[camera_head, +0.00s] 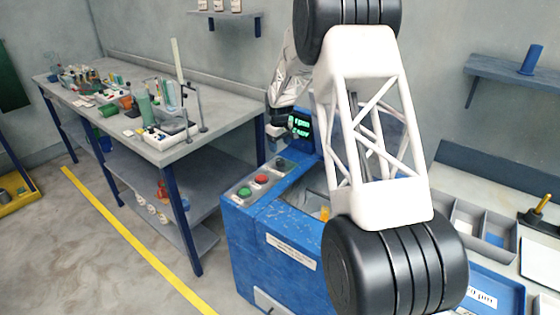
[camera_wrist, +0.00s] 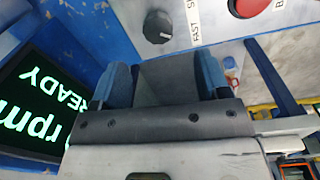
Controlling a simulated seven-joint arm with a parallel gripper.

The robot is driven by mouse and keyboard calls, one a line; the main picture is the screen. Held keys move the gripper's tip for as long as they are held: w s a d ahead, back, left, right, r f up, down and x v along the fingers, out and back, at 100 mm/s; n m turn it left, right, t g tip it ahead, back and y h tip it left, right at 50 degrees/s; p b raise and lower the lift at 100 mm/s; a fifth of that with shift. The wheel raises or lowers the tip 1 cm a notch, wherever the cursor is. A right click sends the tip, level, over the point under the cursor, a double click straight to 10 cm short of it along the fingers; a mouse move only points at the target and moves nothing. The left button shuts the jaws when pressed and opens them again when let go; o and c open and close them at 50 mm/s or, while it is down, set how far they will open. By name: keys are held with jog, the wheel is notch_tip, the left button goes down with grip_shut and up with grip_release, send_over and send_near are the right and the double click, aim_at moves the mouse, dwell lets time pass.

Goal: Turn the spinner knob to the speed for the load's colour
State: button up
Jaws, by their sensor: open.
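The spinner knob (camera_wrist: 158,27) is dark and round with a pale mark, on a light panel in the wrist view. Lettering reading FAST stands next to it. My gripper (camera_wrist: 163,78) is open, its two blue-padded fingers apart with nothing seen between them. The knob lies beyond the fingertips, apart from them. The spinner (camera_head: 290,250) is a blue cabinet in the head view, partly behind my arm. Its dark display (camera_wrist: 38,105) shows READY and rpm in green; it also shows in the head view (camera_head: 300,127). The load's colour cannot be told.
A red button (camera_wrist: 250,7) sits beside the knob; a green button (camera_head: 244,193) is further along the panel. A cluttered bench (camera_head: 150,155) stands at left. Grey trays (camera_head: 485,225) and a blue tray (camera_head: 505,290) lie at right. A wall shelf (camera_head: 510,72) hangs at upper right.

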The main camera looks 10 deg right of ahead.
aim_at(280, 160)
jog(key=shift+w+a+f, duration=0.1)
jog(key=shift+w+f, duration=0.3)
jog(key=shift+f, duration=0.15)
jog(key=shift+w+f, duration=0.1)
jog(key=shift+f, duration=3.75)
jog(key=shift+c, duration=0.3)
jog(key=c, duration=0.9)
jog(key=shift+o, duration=0.2)
